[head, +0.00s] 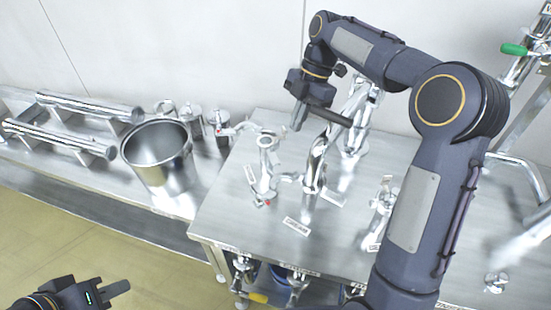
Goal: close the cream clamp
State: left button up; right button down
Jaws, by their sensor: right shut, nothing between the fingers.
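My left gripper (118,288) is at the bottom left, over the floor, away from the table. Its jaw opening is not clear.
The steel table (255,228) holds shiny pipes (316,165), a valve fitting (383,200) and small labels. A steel pot (157,155) and a pipe rack (80,120) stand on the left counter. A pipe with a green handle (513,49) rises at the right.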

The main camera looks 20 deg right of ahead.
aim_at(279, 163)
jog(key=a+f, duration=0.1)
jog(key=f, duration=0.1)
jog(key=s+a+f+p, duration=0.1)
jog(key=a+f, duration=0.1)
jog(key=f, duration=0.1)
jog(key=s+a+f, duration=0.1)
jog(key=a+f, duration=0.1)
jog(key=shift+s+a+f, duration=0.2)
jog(key=shift+s+f, duration=0.05)
jog(key=shift+f, duration=0.05)
jog(key=shift+s+a+f, duration=0.1)
jog(key=shift+s+a, duration=0.15)
jog(key=shift+a, duration=0.3)
